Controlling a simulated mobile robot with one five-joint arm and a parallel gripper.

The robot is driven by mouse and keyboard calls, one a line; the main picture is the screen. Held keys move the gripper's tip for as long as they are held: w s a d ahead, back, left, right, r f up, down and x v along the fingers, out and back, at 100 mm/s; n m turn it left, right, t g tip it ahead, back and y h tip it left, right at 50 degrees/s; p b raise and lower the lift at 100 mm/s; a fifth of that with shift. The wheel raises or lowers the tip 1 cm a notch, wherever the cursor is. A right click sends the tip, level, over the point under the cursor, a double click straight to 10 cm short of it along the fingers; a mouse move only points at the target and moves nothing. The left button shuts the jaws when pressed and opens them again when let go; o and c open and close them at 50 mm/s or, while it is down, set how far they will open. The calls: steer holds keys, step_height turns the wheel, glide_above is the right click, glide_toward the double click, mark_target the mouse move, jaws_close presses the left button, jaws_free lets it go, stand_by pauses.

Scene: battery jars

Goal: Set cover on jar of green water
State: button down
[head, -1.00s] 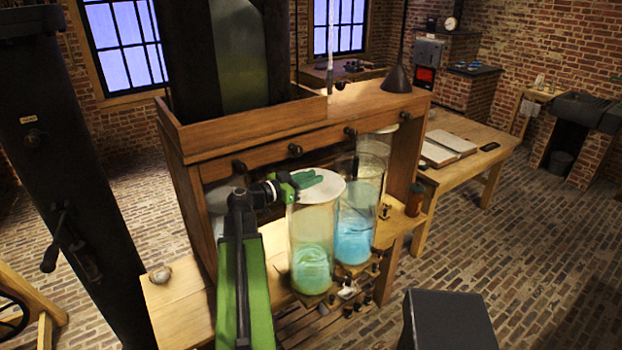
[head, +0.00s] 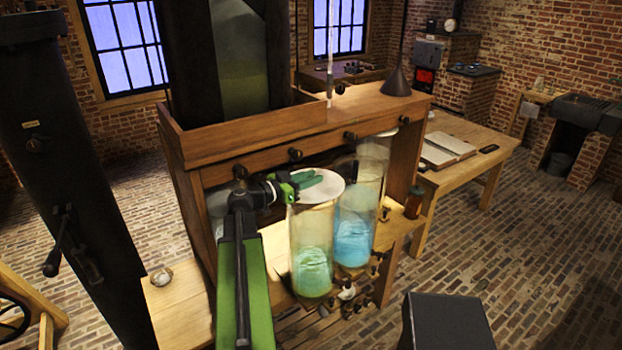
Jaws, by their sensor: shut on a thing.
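The jar of green water (head: 312,262) is a tall clear glass on the wooden bench, with pale green liquid in its lower part. A round whitish cover (head: 328,192) lies nearly level over its mouth. I cannot tell whether the cover touches the rim. My gripper (head: 308,181), with green fingers, reaches in from the left and is shut on the cover. The fingers hide part of the cover's far side.
A jar of blue water (head: 355,235) stands close on the right, with another glass jar (head: 374,150) behind it. A brown bottle (head: 414,202) is further right. A wooden shelf (head: 270,140) rises behind the jars. Small terminals and pieces lie at the bench's front.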

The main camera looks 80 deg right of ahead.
steer(key=shift+f+b, duration=0.85)
steer(key=c, duration=1.5)
jaws_free()
steer(key=shift+o, duration=0.2)
steer(key=v, duration=1.1)
steer(key=shift+p, duration=0.3)
steer(key=shift+r, duration=0.1)
